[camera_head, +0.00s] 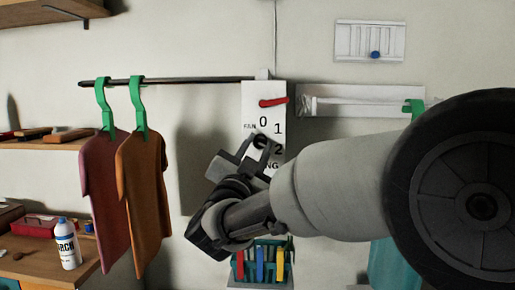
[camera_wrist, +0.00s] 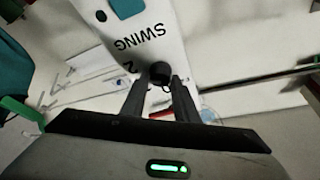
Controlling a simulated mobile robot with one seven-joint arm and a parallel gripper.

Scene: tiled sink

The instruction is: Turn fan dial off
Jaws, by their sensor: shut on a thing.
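The fan panel (camera_head: 252,98) is a white plate on the wall, marked FAN, 0, 1, 2 and SWING. Its black dial (camera_head: 260,140) sits beside the numbers, partly covered by my gripper. The dial also shows in the wrist view (camera_wrist: 160,71), between the fingers. My gripper (camera_head: 248,149) reaches the panel from below, and its two fingers (camera_wrist: 157,88) are shut on the dial from both sides. The dial's pointer direction cannot be told.
A red lever (camera_head: 272,102) sits above the dial. Shirts on green hangers (camera_head: 140,105) hang from a rod at the left. A rack with colored items (camera_head: 262,262) is below. A white bottle (camera_head: 68,246) stands on the left bench. A white plate with a blue knob (camera_head: 375,54) is upper right.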

